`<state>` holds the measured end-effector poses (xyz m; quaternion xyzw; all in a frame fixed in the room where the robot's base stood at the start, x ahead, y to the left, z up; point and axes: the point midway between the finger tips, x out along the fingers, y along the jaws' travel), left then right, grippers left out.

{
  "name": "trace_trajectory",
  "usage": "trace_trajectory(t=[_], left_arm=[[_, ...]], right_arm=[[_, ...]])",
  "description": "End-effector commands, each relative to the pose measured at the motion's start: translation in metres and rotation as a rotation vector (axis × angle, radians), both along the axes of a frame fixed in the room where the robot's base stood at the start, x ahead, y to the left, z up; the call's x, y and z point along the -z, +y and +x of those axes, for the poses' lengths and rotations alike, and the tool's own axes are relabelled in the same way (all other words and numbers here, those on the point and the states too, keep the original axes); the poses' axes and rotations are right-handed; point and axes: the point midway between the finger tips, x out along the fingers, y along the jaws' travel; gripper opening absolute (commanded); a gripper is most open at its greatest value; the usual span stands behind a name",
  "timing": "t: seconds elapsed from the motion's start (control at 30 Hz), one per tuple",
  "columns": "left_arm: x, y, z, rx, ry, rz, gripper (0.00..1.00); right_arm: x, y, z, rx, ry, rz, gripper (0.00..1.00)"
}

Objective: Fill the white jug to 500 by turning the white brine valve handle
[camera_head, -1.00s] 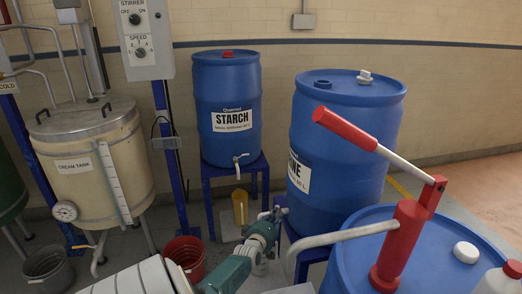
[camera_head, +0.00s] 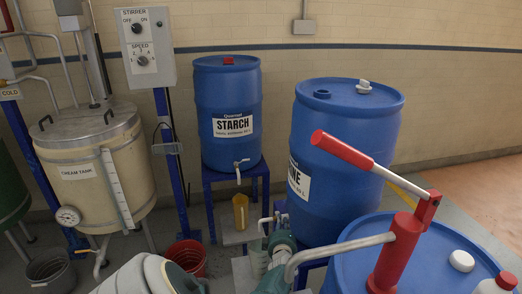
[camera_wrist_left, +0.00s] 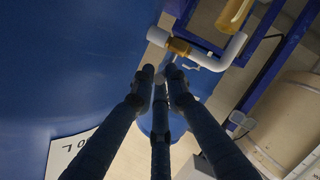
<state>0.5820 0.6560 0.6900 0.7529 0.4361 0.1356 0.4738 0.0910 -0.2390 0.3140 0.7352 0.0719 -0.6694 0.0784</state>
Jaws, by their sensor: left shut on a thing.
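The blue brine drum (camera_head: 340,170) stands right of centre, its label partly cut off by its curve. The white brine valve (camera_head: 266,221) is low at its left side; in the left wrist view its white pipe (camera_wrist_left: 233,48) and brass-coloured body show. My left gripper (camera_head: 281,240) is at this valve, its fingers (camera_wrist_left: 168,75) closed together by the thin white valve handle (camera_wrist_left: 207,65), which it appears to grip. A pale jug (camera_head: 258,259) stands below the valve, partly hidden by my arm; its level cannot be read. My right gripper is not in view.
A starch drum (camera_head: 227,115) on a blue stand has a yellow jug (camera_head: 240,212) below its tap. A drum with a red hand pump (camera_head: 398,250) stands close at the right. A red bucket (camera_head: 187,257) and cream tank (camera_head: 98,170) are at the left.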

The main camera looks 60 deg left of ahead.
Motion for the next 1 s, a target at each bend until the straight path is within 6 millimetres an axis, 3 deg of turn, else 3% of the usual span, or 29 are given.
trace_trajectory(t=[0.07, 0.1, 0.17, 0.47, 1.0], left_arm=[[0.003, -0.004, 0.002, 0.009, 0.003, -0.008, 0.00], [0.003, -0.004, 0.002, 0.009, 0.003, -0.008, 0.21], [0.003, -0.004, 0.002, 0.008, 0.003, -0.007, 0.30], [0.000, -0.004, 0.000, 0.005, 0.002, -0.004, 0.30], [-0.016, -0.051, -0.038, 0.006, 0.003, -0.004, 0.30]], right_arm=[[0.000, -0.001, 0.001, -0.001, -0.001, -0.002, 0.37], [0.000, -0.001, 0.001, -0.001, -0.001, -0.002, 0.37], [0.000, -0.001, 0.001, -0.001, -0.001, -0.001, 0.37], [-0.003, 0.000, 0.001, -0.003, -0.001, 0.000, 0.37], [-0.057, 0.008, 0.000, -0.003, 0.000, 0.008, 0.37]])
